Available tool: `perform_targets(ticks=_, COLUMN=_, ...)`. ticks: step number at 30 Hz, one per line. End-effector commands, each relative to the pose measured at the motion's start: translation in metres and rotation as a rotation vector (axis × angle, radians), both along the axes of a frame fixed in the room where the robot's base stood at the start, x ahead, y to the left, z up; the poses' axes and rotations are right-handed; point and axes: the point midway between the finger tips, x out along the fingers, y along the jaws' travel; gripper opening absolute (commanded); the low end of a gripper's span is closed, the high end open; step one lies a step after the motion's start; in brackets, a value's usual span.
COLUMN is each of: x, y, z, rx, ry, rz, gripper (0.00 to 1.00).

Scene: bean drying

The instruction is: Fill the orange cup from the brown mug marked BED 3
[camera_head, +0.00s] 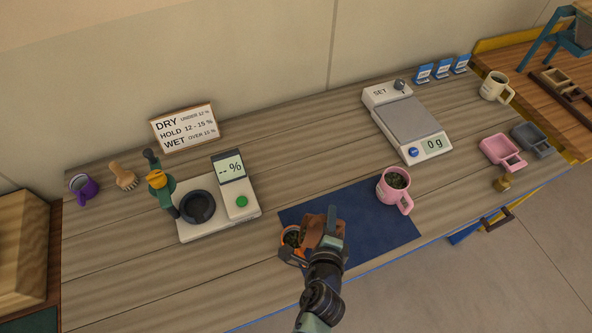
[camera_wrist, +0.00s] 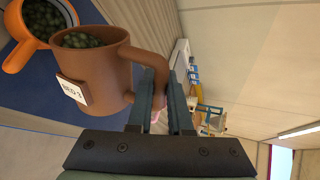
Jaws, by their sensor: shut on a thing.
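The brown mug (camera_wrist: 95,75) has a white BED 3 label and dark green beans inside. My gripper (camera_head: 334,222) is shut on its handle, clear in the wrist view (camera_wrist: 160,95). In the head view the mug (camera_head: 316,229) is partly hidden by my gripper. The orange cup (camera_head: 287,253) stands on the blue mat, close to the left of the mug. Beans show inside the cup in both views; the wrist view shows its orange rim (camera_wrist: 15,58) beside the mug. I cannot tell the mug's exact tilt or whether it touches the cup.
A pink mug (camera_head: 397,199) with beans stands on the blue mat (camera_head: 365,240), right of my gripper. A moisture meter (camera_head: 240,213) reading "-- %" is left, a scale (camera_head: 412,122) reading 0 g behind right.

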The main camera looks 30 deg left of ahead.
Motion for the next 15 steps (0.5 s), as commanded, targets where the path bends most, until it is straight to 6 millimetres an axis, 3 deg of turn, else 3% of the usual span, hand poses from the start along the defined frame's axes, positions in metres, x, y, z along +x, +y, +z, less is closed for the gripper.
perform_targets(ticks=15, x=-0.0009, y=0.0039, z=0.0070, rx=-0.034, ry=-0.017, rz=-0.002, gripper=0.00)
